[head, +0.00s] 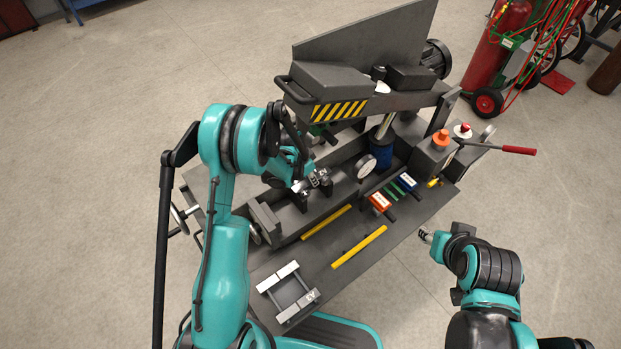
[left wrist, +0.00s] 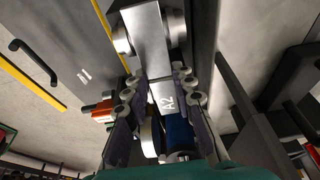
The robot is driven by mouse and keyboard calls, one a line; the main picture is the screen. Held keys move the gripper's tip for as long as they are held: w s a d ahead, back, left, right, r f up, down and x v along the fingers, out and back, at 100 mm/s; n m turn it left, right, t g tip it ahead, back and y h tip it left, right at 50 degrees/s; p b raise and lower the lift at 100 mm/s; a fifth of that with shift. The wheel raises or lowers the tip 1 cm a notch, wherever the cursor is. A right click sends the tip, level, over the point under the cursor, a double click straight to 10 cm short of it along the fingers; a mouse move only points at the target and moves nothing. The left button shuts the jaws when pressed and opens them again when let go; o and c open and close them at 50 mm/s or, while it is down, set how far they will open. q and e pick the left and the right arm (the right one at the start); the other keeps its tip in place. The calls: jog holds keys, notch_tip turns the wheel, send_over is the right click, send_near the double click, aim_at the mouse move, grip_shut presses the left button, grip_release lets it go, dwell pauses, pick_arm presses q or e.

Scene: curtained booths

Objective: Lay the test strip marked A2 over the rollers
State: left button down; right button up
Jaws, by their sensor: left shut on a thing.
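The test strip marked A2 (left wrist: 167,98) is a silver metal bar, held between the fingers of my left gripper (left wrist: 160,92) in the left wrist view. In the head view my left gripper (head: 312,181) is over the machine's bed, and only small bright parts of the strip show there. In the left wrist view pale round roller-like parts (left wrist: 122,40) flank a grey block beyond the strip. I cannot tell whether the strip touches them. My right gripper (head: 427,237) is off the bench at the right, apart from everything; its jaw opening is unclear.
A dark stand (head: 284,297) at the bench's front carries two other silver bars (head: 277,276). Yellow rails (head: 359,247), a dial gauge (head: 366,167) and a blue cylinder (head: 380,146) are near the bed. The striped press head (head: 338,111) overhangs it. A red-handled lever (head: 510,149) sticks out right.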

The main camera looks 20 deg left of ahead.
pick_arm(q)
jog(key=shift+f, duration=0.15)
jog(key=c, duration=1.3)
grip_release()
jog(key=shift+o, duration=0.2)
jog(key=shift+r, duration=0.2)
jog(key=p+v, duration=0.4)
jog(key=v, duration=0.8)
